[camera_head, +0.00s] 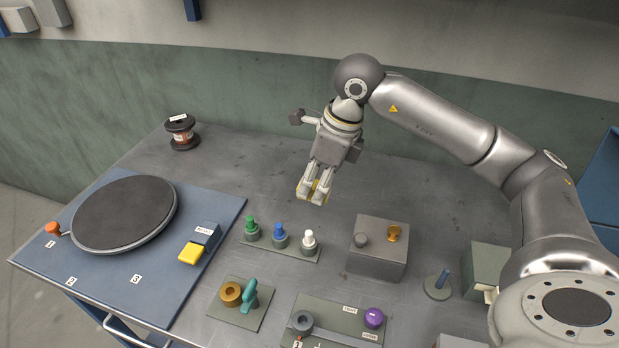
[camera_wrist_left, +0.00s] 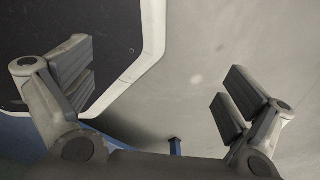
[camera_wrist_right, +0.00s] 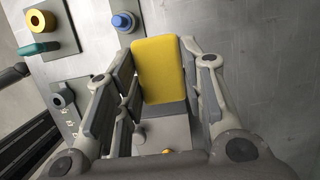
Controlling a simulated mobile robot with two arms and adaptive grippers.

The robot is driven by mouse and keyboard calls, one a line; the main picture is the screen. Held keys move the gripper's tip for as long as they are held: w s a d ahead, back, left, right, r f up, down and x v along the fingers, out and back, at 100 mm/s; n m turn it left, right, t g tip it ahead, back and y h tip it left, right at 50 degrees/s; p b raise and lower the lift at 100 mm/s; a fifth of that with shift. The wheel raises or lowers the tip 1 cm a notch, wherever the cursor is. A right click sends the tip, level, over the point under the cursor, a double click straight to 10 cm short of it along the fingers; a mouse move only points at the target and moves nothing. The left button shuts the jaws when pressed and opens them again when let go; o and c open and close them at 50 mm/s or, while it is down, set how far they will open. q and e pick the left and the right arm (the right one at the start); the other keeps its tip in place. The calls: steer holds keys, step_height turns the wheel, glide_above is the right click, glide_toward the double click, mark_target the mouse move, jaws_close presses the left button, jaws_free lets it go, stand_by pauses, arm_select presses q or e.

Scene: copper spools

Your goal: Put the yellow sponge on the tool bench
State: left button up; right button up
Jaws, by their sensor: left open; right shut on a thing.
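The yellow sponge (camera_wrist_right: 158,68) is between the two fingers of my right gripper, as the right wrist view shows. In the head view, my right gripper (camera_head: 313,192) points down over the back middle of the grey tool bench (camera_head: 258,178), with bits of yellow at its fingertips. The fingers hide most of the sponge there, and I cannot tell how high it is above the bench. My left gripper (camera_wrist_left: 165,95) is open and empty in the left wrist view, and is out of the head view.
A blue board (camera_head: 95,217) with a dark turntable (camera_head: 124,213) lies at the left. A dark spool (camera_head: 181,133) stands at the back left. Coloured pegs (camera_head: 281,237) and a grey box (camera_head: 377,252) stand in front of my right gripper. The bench's back middle is mostly clear.

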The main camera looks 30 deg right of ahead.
steer(key=w+f, duration=0.2)
steer(key=w, duration=0.1)
steer(key=w+f+p, duration=0.1)
steer(key=w+f, duration=0.2)
steer(key=w, duration=0.1)
steer(key=w+d+f+p, duration=0.1)
steer(key=w+f, duration=0.1)
steer(key=w, duration=0.1)
steer(key=shift+w+f, duration=0.15)
steer(key=shift+f, duration=0.2)
steer(key=shift+w+d+f, duration=0.1)
steer(key=shift+w+f, duration=0.3)
steer(key=shift+f, duration=0.15)
step_height(320, 180, down, 2)
steer(key=shift+f+p, duration=0.2)
steer(key=shift+p, duration=0.65)
steer(key=shift+f, duration=0.3)
arm_select(q)
steer(key=r, duration=0.2)
steer(key=w+r, duration=0.1)
steer(key=r, duration=0.1)
steer(key=shift+w+d+r, duration=0.1)
arm_select(e)
steer(key=shift+f, duration=0.1)
steer(key=o, duration=0.8)
